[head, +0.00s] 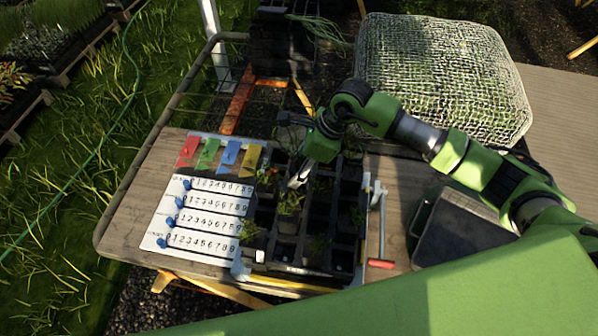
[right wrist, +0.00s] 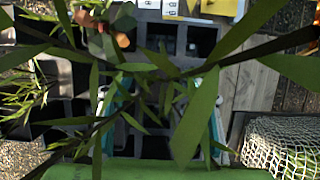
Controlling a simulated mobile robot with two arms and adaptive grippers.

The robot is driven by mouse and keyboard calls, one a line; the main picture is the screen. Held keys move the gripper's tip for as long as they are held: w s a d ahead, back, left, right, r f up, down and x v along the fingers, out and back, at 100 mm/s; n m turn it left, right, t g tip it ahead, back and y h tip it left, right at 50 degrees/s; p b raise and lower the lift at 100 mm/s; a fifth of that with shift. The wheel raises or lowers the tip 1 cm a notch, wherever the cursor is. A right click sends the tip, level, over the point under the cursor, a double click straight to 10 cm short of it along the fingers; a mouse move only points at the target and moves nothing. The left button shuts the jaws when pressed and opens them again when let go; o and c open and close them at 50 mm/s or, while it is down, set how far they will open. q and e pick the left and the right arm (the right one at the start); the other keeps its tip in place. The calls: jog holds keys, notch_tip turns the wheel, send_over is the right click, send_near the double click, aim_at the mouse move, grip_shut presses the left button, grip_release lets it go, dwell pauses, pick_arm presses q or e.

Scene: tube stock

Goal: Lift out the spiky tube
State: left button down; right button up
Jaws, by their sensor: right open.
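A dark tray of square cells (head: 287,252) stands on the wooden table and holds several tubes with small green plants. My right gripper (head: 296,181) points down over the middle of the tray, close to a leafy plant (head: 289,203). In the right wrist view the gripper (right wrist: 160,125) is open, its pale and teal fingers apart. Long, narrow green leaves (right wrist: 195,120) spread across and in front of the fingers and hide what is between them. Thin spiky leaves (right wrist: 35,90) also show at the left there. I cannot tell for certain which plant is the spiky tube. My left gripper is not in view.
A white board with number rows (head: 205,215) and coloured tags (head: 228,153) lies left of the tray. A red-ended tool (head: 380,263) and a dark grey box (head: 460,235) are on the right. A netted bale (head: 440,75) stands behind my right arm.

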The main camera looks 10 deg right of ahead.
jog(key=shift+f, duration=0.1)
jog(key=shift+c, duration=0.3)
jog(key=c, duration=1.3)
jog(key=shift+o, duration=0.2)
